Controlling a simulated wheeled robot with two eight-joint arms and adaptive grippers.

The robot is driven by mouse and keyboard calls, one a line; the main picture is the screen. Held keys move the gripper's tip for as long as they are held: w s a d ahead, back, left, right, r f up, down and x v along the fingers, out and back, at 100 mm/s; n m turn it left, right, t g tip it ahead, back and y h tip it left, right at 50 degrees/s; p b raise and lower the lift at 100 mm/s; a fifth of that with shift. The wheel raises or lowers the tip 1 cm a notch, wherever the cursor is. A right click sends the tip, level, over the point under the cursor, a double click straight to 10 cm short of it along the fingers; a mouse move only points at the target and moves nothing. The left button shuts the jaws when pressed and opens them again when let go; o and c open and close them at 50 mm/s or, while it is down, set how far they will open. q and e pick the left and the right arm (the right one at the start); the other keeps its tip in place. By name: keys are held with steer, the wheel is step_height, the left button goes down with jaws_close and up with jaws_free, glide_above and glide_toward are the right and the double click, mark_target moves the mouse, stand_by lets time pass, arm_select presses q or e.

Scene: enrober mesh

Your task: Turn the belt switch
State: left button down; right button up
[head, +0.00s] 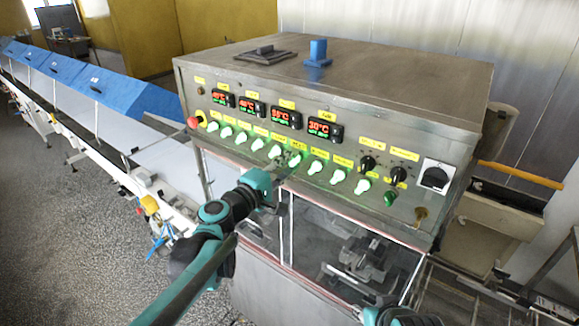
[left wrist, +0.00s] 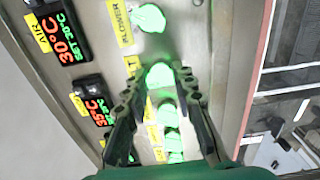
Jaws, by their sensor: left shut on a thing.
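A row of glowing green switches (head: 337,177) runs along the sloped front panel of a steel machine. My left gripper (head: 288,168) reaches up to the panel near the middle of this row. In the left wrist view its two dark fingers (left wrist: 160,88) stand either side of one lit green switch (left wrist: 159,74) and are shut on it. A finger partly hides the yellow label beside this switch, so I cannot read it. The switch beside it (left wrist: 149,18) is labelled BLOWER. My right gripper (head: 370,314) shows only in part at the bottom edge.
Red-digit displays (head: 286,118) sit above the switches. Black knobs (head: 397,174), a large rotary switch (head: 435,178) and a red stop button (head: 194,122) are on the panel. A clear window (head: 350,255) lies below. A long conveyor with blue covers (head: 105,88) runs left.

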arm_select(q)
steer(key=n+b, duration=0.1)
steer(key=n, duration=0.4)
steer(key=shift+n, duration=0.4)
stand_by(0.3)
steer(key=c, duration=1.2)
jaws_free()
steer(key=v, duration=1.2)
